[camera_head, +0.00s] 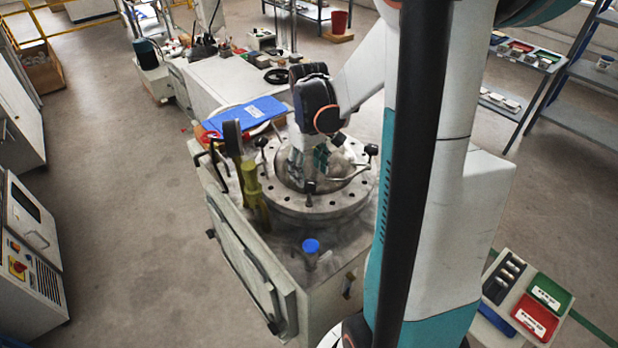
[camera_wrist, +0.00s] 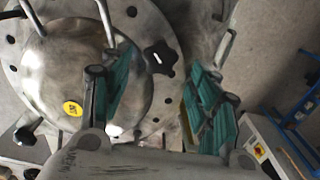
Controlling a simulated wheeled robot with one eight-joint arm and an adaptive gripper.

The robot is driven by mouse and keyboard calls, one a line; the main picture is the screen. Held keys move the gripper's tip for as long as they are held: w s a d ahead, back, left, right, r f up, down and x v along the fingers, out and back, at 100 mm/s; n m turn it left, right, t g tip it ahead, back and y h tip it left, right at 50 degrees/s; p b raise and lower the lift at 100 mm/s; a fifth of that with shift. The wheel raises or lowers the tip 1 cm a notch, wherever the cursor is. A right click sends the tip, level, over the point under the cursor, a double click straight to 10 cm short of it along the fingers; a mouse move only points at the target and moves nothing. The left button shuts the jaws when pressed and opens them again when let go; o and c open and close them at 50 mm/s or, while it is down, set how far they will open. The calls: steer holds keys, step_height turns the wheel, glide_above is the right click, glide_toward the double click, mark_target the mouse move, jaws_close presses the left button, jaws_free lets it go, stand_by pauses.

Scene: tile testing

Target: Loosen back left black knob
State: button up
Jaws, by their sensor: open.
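Black knobs sit around the steel dome and round flange (camera_head: 300,208) of the machine. The back left black knob (camera_head: 262,142) is at the far left of the flange in the head view. Others are the front knob (camera_head: 310,187) and the right knob (camera_head: 371,149). My gripper (camera_head: 308,162) is over the dome, to the right of the back left knob, with its teal fingers apart and empty. In the wrist view, my gripper (camera_wrist: 160,88) is open, and a black star-shaped knob (camera_wrist: 160,57) shows between and beyond the fingers. I cannot tell which knob that is.
A yellow post (camera_head: 250,185) stands at the flange's left, near a blue folder (camera_head: 247,113). A blue-capped part (camera_head: 311,246) is on the machine's front top. A control cabinet (camera_head: 30,260) stands left. Red and green trays (camera_head: 535,318) are at lower right. The floor between is clear.

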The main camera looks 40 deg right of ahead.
step_height(320, 180, up, 8)
steer(key=shift+f, duration=0.25)
steer(key=shift+a, duration=0.1)
stand_by(0.4)
